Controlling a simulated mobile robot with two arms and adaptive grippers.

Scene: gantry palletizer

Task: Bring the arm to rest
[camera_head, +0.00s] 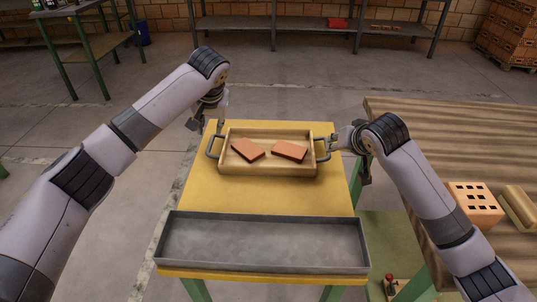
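A wooden tray (268,170) with two dark side handles sits on the yellow table (260,198). Two orange-red bricks lie in it, a left brick (248,150) and a right brick (290,150), both turned at an angle. My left gripper (207,125) points down just above and behind the tray's left handle (213,147); its fingers look spread and nothing shows between them. My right gripper (334,143) is at the tray's right handle (322,151). Its fingers are small and partly hidden by the wrist, so I cannot tell whether they grip the handle.
A shallow grey metal tray (262,245) lies along the table's front edge. At right, a wooden-topped table (440,140) holds a perforated orange brick (473,205) and a tan block (520,206) near my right arm. Shelving (290,22) stands behind; the floor between is clear.

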